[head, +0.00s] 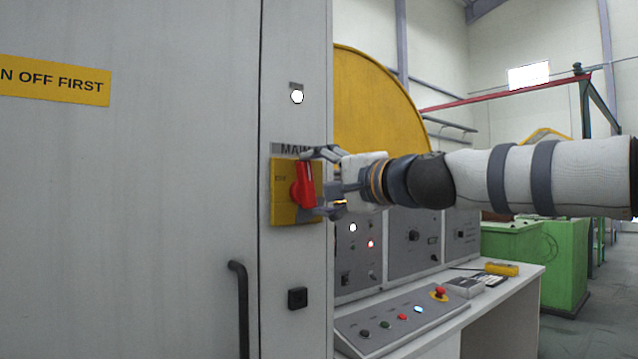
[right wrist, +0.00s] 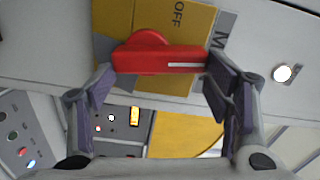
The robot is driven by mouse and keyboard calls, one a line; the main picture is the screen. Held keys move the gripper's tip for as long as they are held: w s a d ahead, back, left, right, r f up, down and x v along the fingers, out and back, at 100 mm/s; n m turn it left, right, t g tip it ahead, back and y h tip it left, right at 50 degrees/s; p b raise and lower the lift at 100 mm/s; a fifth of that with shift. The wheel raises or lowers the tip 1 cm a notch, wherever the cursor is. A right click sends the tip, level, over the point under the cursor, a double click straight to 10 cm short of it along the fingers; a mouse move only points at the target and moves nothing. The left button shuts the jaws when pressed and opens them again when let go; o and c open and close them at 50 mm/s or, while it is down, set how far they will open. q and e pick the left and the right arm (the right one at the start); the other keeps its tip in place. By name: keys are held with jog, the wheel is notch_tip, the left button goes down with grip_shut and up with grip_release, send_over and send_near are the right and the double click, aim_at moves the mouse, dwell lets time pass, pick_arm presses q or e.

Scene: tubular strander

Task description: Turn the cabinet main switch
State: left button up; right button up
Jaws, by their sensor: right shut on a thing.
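The main switch is a red rotary handle (head: 303,184) on a yellow plate (head: 283,207), on the grey cabinet's front under a "MAIN" label. In the head view the handle stands about upright. In the right wrist view the red handle (right wrist: 150,52) lies across the picture, with a white line along its grip and "OFF" on the yellow plate (right wrist: 175,18) above it. My right gripper (head: 312,182) is at the switch from the right, its fingers (right wrist: 158,78) shut on the handle's two ends. My left gripper is not in view.
A lit white lamp (head: 297,96) sits above the switch. A control desk (head: 405,318) with buttons stands right of the cabinet, below my right arm. Green machinery (head: 535,260) stands farther right.

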jog(key=shift+f+m, duration=0.15)
jog(key=shift+m, duration=0.75)
jog(key=o, duration=1.1)
jog(key=shift+w, duration=0.1)
jog(key=shift+o, duration=0.2)
jog(key=shift+d, duration=0.1)
jog(key=v, duration=1.2)
